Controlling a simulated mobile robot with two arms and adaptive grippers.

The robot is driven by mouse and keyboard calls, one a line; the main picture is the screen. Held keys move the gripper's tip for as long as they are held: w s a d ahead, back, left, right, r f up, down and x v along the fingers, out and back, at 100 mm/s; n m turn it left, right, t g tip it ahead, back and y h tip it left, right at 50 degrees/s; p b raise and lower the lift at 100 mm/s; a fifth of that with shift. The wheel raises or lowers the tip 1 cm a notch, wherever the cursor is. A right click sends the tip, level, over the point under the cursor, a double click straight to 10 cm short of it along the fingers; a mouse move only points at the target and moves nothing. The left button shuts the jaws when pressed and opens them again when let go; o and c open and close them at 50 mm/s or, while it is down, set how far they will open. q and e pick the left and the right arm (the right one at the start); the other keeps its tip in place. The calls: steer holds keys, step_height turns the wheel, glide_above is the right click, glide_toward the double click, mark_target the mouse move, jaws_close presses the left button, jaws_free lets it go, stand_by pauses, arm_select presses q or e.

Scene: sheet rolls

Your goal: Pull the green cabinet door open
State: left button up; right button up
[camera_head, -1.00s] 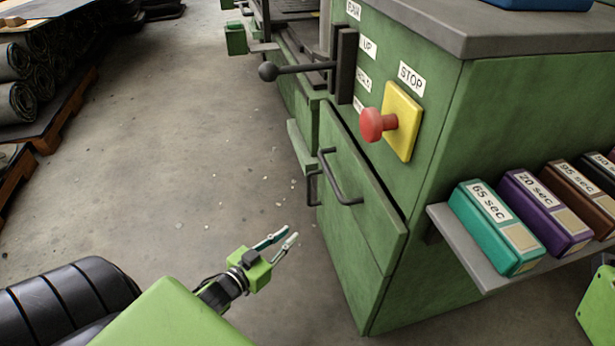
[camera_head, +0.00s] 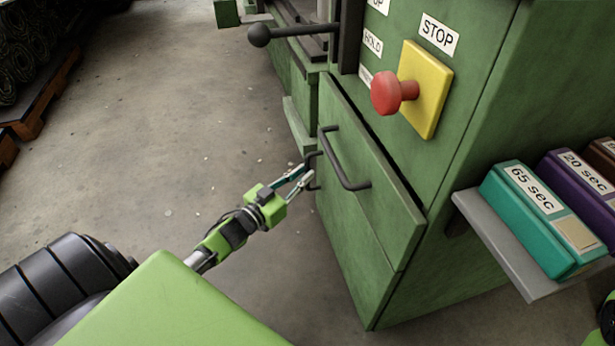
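The green cabinet (camera_head: 470,262) stands at centre right. Its front has an upper panel (camera_head: 385,205) with a large dark bar handle (camera_head: 347,172), and a lower door (camera_head: 345,245) beneath. A smaller dark handle (camera_head: 316,157) sits at the left edge of the front. My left gripper (camera_head: 307,172) is at this smaller handle, its two thin fingers apart. The fingertips overlap the handle in the picture; I cannot tell whether they touch it. The lower door looks shut. My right gripper is not in view.
A red stop button (camera_head: 393,92) on a yellow plate and a black-knobbed lever (camera_head: 290,33) stick out above the handles. A grey shelf (camera_head: 500,245) with labelled boxes juts out at right.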

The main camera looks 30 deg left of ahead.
arm_select(q)
steer(key=shift+w+d+b, duration=0.15)
steer(key=shift+w+b, duration=0.2)
steer(key=shift+w, duration=0.95)
jaws_close()
